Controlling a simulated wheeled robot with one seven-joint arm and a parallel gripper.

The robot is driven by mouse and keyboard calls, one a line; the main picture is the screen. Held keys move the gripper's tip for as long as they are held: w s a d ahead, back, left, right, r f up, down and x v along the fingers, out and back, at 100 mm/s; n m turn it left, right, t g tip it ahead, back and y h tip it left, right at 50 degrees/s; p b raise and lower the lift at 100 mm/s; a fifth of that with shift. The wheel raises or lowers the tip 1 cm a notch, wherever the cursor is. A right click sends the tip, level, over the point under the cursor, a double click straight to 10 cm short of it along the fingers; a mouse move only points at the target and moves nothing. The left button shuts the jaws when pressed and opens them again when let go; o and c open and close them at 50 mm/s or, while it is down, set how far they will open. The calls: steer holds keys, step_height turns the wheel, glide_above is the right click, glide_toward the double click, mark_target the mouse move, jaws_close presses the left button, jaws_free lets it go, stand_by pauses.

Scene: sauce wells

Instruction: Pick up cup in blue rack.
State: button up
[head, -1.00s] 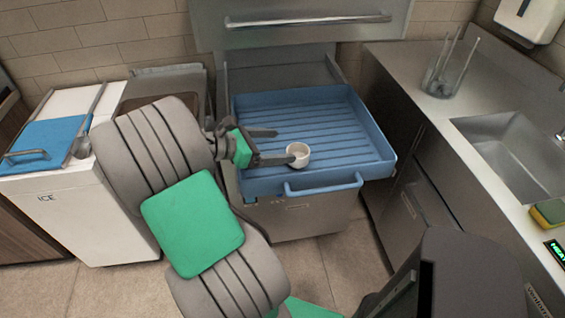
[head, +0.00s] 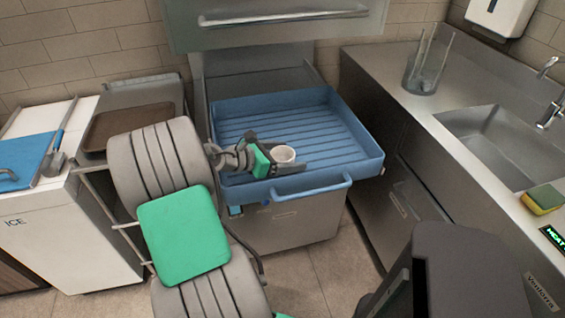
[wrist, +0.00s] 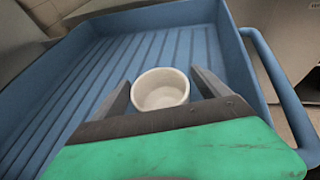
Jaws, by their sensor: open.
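A small white cup (head: 284,154) stands upright in the blue rack (head: 345,140), near its front left part. My gripper (head: 285,160) is low over the rack at the cup, partly hiding it in the head view. In the wrist view the cup (wrist: 160,90) sits between the two dark fingers of my gripper (wrist: 160,92), one on each side. The fingers are open and a gap shows beside the cup. The blue rack (wrist: 60,95) has a ribbed floor and raised walls.
The rack's front handle (head: 312,189) sticks out toward me. A steel counter with a sink (head: 495,140), a clear container (head: 422,75) and a sponge (head: 542,199) is at the right. A white ice bin (head: 75,235) stands at the left. The rack's right side is empty.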

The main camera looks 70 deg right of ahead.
steer(key=shift+s+d+f, duration=0.15)
steer(key=shift+s+d, duration=0.15)
steer(key=shift+c, duration=0.5)
steer(key=c, duration=1.4)
